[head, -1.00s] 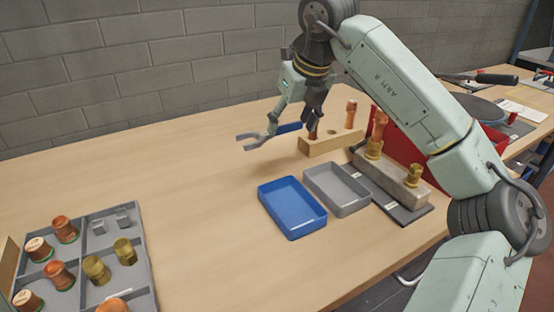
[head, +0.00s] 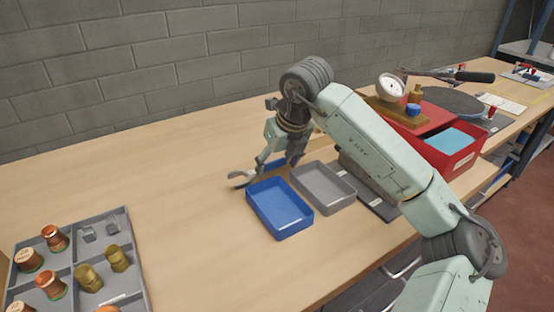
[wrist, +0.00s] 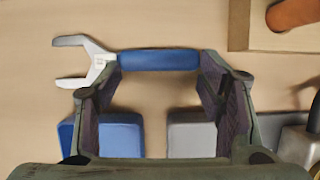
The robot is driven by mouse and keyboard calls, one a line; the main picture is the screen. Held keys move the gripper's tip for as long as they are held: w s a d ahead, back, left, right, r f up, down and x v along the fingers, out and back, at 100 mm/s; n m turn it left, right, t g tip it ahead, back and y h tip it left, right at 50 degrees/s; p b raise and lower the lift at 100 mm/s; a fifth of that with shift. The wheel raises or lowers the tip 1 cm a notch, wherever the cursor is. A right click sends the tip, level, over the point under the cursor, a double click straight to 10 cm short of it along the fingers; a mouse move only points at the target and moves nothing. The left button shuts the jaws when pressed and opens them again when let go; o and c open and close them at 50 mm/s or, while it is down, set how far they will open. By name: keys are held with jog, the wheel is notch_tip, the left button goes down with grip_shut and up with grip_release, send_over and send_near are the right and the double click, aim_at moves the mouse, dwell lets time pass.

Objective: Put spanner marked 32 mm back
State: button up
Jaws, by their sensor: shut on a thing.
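The spanner has a grey open jaw and a blue handle. In the wrist view its handle (wrist: 158,60) lies crosswise at the tips of my gripper (wrist: 160,72), and its jaw (wrist: 85,58) points left. In the head view the jaw (head: 240,179) shows left of my gripper (head: 279,163), just behind the blue tray. My gripper is shut on the spanner, with its fingers well apart. I cannot read a size mark on it. My arm hides part of the handle in the head view.
A blue tray (head: 279,229) and a grey tray (head: 327,205) stand close in front of my gripper. A red box (head: 455,165) stands right. A divided grey tray (head: 70,245) holds fittings left. The table's middle left is clear.

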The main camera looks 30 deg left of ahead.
jog(key=shift+f, duration=0.15)
jog(key=o, duration=1.4)
jog(key=b+v, duration=0.2)
jog(key=v, duration=1)
